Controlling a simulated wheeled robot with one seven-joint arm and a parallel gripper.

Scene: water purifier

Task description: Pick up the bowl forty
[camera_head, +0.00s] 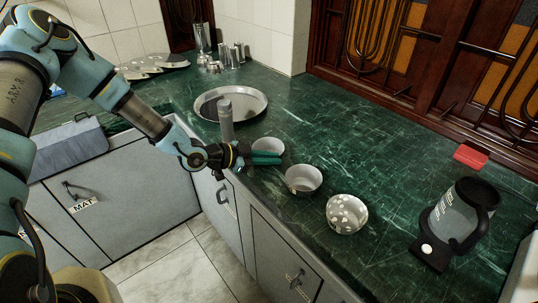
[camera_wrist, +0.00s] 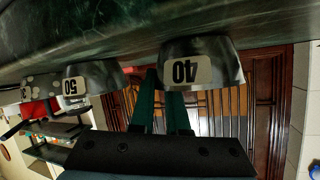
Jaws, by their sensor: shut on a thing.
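Bowl forty is a metal bowl with a white "40" label (camera_wrist: 206,62). It shows upside down in the wrist view and as the leftmost bowl (camera_head: 268,145) of the row in the head view. My gripper (camera_head: 278,157) reaches it from the left, low over the counter's front edge. Its green fingers (camera_wrist: 160,78) are shut on the bowl's rim at one side in the wrist view. The bowl looks upright and at counter level; I cannot tell whether it touches the counter.
A bowl labelled "50" (camera_wrist: 88,80) stands close beside it, the middle one (camera_head: 303,180) in the head view. A spotted bowl (camera_head: 346,214) is further right. A grey bottle (camera_head: 226,120) and a round metal tray (camera_head: 208,101) are behind. A kettle-like purifier (camera_head: 460,218) stands at right.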

